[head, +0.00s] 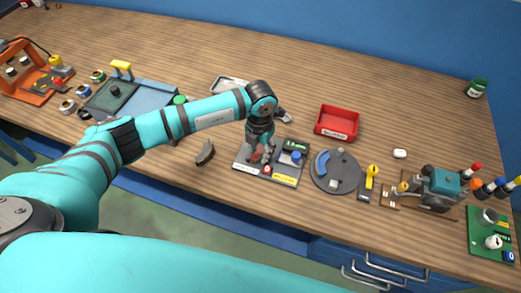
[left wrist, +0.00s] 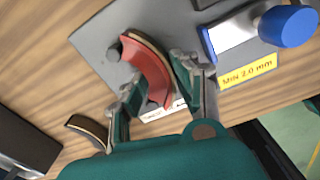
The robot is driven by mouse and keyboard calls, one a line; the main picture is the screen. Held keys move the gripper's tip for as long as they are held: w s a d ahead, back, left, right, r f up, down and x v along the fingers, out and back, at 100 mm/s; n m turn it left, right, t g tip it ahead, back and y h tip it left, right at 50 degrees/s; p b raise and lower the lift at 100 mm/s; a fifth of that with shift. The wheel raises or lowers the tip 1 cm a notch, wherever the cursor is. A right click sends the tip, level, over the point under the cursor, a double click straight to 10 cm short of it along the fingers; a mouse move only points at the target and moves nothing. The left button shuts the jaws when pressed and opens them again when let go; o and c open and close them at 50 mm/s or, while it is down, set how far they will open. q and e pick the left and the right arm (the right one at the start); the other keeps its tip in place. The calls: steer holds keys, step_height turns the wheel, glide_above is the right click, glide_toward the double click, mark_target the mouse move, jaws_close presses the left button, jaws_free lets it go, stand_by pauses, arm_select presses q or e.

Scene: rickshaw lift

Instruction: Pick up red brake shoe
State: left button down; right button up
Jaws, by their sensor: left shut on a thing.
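The red brake shoe (left wrist: 149,72) is a curved red piece with a tan lining on its outer edge. In the left wrist view it lies between the two fingers of my left gripper (left wrist: 158,92), which is shut on it. It is over the left part of a grey board (left wrist: 98,32); I cannot tell whether it touches the board. In the head view the shoe (head: 256,156) is partly hidden by my left gripper (head: 262,152). My right gripper is not in view.
A dark curved shoe (head: 205,152) lies left of the board. A blue knob (left wrist: 288,25) stands on the board's right side. A red bin (head: 337,123) and a round grey plate (head: 335,172) with a blue curved piece are to the right. Bare wood lies behind.

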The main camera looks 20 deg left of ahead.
mark_target(258, 153)
arm_select(q)
steer(key=shift+w+a, duration=0.1)
steer(key=shift+a, duration=0.05)
steer(key=shift+r+b, duration=0.3)
steer(key=shift+r, duration=0.2)
steer(key=shift+s+r+b, duration=0.25)
steer(key=shift+r+b, duration=0.1)
steer(key=shift+r, duration=0.25)
steer(key=shift+s+r+b, duration=0.25)
steer(key=shift+r+b, duration=0.1)
steer(key=shift+r, duration=0.25)
steer(key=s+b, duration=0.1)
steer(key=s, duration=0.3)
steer(key=s+r+b, duration=0.1)
steer(key=s, duration=0.4)
steer(key=s+d+b, duration=0.1)
steer(key=s, duration=0.4)
steer(key=shift+s+r+b, duration=0.15)
steer(key=shift+r+b, duration=0.05)
steer(key=shift+b, duration=0.2)
steer(key=shift+s+r, duration=0.1)
steer(key=shift+s, duration=0.35)
